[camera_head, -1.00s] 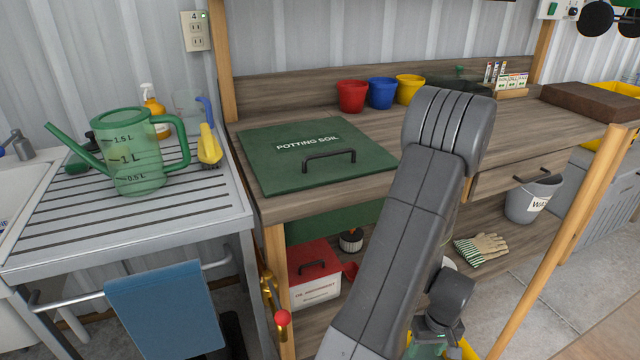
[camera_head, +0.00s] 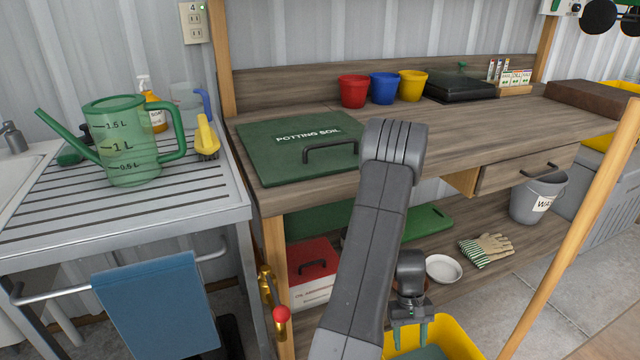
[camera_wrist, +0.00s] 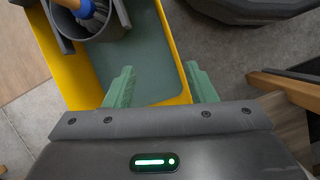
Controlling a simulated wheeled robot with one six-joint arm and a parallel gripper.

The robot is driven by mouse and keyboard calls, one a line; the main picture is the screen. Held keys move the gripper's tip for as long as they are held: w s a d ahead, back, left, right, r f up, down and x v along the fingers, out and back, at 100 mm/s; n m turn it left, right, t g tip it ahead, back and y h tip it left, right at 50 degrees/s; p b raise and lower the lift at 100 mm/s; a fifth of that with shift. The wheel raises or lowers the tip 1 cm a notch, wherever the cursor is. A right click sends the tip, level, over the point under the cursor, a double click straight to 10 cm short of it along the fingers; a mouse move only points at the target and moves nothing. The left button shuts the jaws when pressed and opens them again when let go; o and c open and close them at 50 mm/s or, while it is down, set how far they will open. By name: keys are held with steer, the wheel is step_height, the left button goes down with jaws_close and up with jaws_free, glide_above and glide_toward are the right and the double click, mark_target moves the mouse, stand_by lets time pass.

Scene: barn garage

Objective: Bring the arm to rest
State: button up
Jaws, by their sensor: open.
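My gripper (camera_head: 409,331) hangs low in front of the potting bench, below my bent arm, over a yellow-rimmed tray (camera_head: 459,342). In the wrist view my gripper (camera_wrist: 160,82) shows two green fingers spread apart with nothing between them. The yellow tray (camera_wrist: 179,50) with its grey-green floor lies beyond the fingers. A dark grey container (camera_wrist: 66,44) holding a blue-handled brush (camera_wrist: 82,8) is at the tray's upper left.
The bench (camera_head: 455,138) carries a green potting soil lid (camera_head: 270,160), coloured pots and a black case. A wooden post (camera_head: 590,215) stands right of my arm. The slatted drainer (camera_head: 60,217) holds a green watering can (camera_head: 128,145). The lower shelf holds gloves (camera_head: 485,250) and a white dish (camera_head: 443,268).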

steer(key=shift+p+v, duration=0.4)
steer(key=shift+v, duration=1.65)
steer(key=shift+s+a, duration=0.1)
steer(key=shift+s, duration=0.1)
